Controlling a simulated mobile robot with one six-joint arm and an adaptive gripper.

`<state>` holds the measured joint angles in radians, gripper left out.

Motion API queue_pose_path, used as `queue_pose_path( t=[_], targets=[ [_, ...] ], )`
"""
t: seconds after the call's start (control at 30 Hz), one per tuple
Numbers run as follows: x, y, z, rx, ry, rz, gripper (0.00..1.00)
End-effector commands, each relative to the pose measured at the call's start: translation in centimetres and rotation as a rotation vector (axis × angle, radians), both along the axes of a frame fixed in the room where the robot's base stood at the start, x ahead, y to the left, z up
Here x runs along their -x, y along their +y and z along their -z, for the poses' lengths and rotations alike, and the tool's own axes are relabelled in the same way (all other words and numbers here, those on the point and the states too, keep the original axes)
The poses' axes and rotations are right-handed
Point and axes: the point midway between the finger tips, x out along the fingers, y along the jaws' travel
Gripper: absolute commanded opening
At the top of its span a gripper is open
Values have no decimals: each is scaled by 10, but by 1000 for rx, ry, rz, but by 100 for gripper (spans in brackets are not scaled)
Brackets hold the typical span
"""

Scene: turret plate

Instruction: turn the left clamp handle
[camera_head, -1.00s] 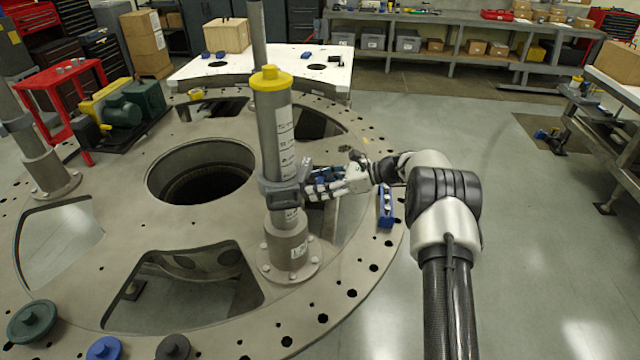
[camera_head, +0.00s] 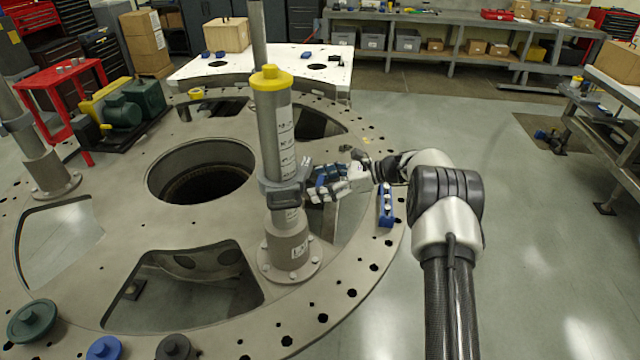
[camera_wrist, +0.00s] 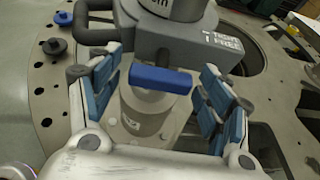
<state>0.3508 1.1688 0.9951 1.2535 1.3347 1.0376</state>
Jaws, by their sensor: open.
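A grey clamp (camera_head: 284,190) sits around an upright grey post (camera_head: 276,135) with a yellow cap, and it also shows in the wrist view (camera_wrist: 185,47). Its blue handle (camera_wrist: 160,78) is a short bar lying crosswise in the wrist view, on a grey round stub. My gripper (camera_head: 314,185) is at the right side of this clamp. In the wrist view my gripper (camera_wrist: 160,70) is open, with blue-padded fingers on both sides of the blue handle and gaps beside it. A second post (camera_head: 38,160) with a clamp (camera_head: 17,122) stands at the far left.
The posts stand on a large round plate (camera_head: 120,235) with wide cut-outs and a central hole. A blue block (camera_head: 386,205) lies on the plate under my arm. Green, blue and dark knobs (camera_head: 32,320) lie at the near left edge.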

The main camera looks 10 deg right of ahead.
Motion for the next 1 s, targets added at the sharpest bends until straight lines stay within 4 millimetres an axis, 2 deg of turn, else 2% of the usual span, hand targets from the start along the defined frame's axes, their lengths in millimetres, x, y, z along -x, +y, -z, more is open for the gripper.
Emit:
queue_pose_path(
  t=[0.5,0.7,1.0],
  targets=[
    [32,-84,-38,1,-3,3,72],
    [39,-98,-44,0,-1,1,72],
    [39,-99,-45,0,-1,1,72]
  ],
)
